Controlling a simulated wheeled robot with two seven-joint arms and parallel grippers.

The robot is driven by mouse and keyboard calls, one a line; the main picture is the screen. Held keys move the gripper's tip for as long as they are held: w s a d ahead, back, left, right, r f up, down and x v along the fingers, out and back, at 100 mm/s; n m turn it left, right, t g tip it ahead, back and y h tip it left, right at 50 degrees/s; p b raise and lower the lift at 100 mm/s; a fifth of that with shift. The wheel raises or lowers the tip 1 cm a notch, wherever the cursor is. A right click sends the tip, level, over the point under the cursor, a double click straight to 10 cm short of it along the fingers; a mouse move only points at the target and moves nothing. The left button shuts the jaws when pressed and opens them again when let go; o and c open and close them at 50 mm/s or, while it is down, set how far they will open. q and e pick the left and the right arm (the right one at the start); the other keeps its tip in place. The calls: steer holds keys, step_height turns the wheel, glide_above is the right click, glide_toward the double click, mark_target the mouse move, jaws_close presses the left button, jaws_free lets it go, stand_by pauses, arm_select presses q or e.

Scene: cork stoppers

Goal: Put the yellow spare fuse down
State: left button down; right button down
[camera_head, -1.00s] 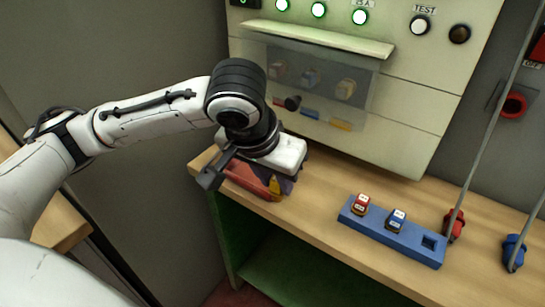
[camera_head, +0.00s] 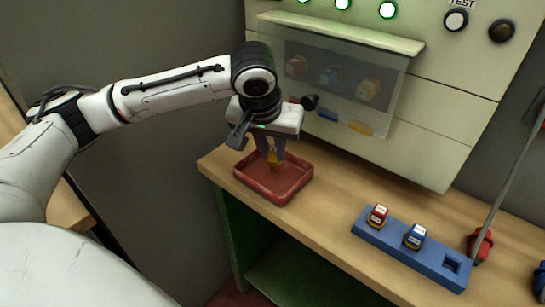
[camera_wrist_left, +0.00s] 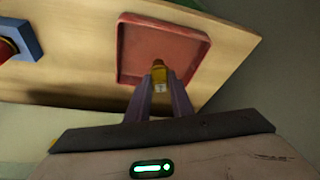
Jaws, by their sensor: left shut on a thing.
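The yellow spare fuse (camera_head: 272,157) is held between the fingers of my left gripper (camera_head: 271,152), above the red tray (camera_head: 287,196). In the left wrist view the yellow fuse (camera_wrist_left: 159,75) sits at the fingertips of the gripper (camera_wrist_left: 160,88), with the red tray (camera_wrist_left: 128,45) behind it. The tray looks empty apart from what the gripper hides. The fuse appears apart from the tray floor. My right gripper is not in view.
A blue rack (camera_head: 392,243) on the wooden bench (camera_head: 328,208) holds a red fuse (camera_head: 377,215) and a blue fuse (camera_head: 415,236); its right socket is empty. A panel with a clear cover (camera_head: 345,85) stands behind. Red (camera_head: 480,244) and blue plugs are at right.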

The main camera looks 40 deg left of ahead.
arm_select(q)
step_height(320, 180, down, 2)
steer(key=shift+f, duration=0.1)
steer(key=c, duration=1.4)
jaws_free()
steer(key=p+v, duration=0.1)
steer(key=v, duration=1.1)
steer(key=shift+w, duration=0.1)
